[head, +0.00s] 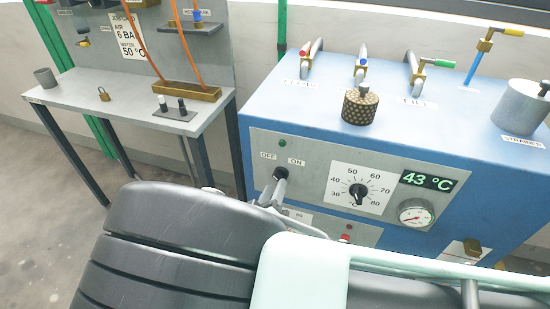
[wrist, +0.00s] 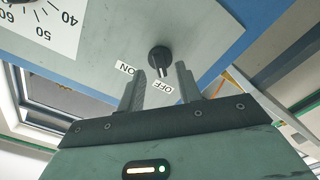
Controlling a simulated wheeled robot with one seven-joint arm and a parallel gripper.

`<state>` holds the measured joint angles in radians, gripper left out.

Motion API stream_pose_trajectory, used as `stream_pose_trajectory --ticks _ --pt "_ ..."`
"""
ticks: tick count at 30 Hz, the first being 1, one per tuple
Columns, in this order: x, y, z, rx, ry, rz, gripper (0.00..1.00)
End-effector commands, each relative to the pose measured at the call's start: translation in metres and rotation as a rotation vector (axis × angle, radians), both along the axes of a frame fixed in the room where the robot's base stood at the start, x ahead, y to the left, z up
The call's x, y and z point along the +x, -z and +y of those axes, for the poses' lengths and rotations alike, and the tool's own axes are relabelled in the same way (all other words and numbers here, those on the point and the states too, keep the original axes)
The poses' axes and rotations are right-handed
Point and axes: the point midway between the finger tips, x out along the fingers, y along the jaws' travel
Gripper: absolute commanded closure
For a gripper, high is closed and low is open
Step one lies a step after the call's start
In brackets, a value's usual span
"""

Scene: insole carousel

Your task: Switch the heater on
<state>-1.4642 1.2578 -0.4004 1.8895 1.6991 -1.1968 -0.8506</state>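The heater is a blue cabinet (head: 300,115) with a grey front panel. Its black rotary switch (head: 281,172) sits under the OFF and ON labels, and it also shows in the wrist view (wrist: 159,58). There the switch's pale mark points toward the OFF label (wrist: 163,89), with the ON label (wrist: 126,69) to the left. My gripper (wrist: 160,75) is open, its two fingers on either side of the switch with gaps between. In the head view my gripper (head: 272,192) is at the switch, partly hidden by my arm. A dark green lamp (head: 282,143) sits above the switch.
A temperature dial (head: 357,193), a green display (head: 427,181) reading 43 °C and a round gauge (head: 415,213) are to the right. Coloured-handled valves and a perforated brass-coloured cylinder (head: 360,105) stand on top. A grey workbench (head: 130,97) is on the left.

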Motion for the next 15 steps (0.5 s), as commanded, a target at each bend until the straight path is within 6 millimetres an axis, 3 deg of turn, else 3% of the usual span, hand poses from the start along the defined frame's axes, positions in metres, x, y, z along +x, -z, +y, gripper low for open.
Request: stream_pose_trajectory --ticks 6,15 --pt "0.022 0.0 -0.008 0.001 0.0 0.001 0.65" --pt "0.027 0.0 -0.009 0.001 -0.001 0.0 0.65"
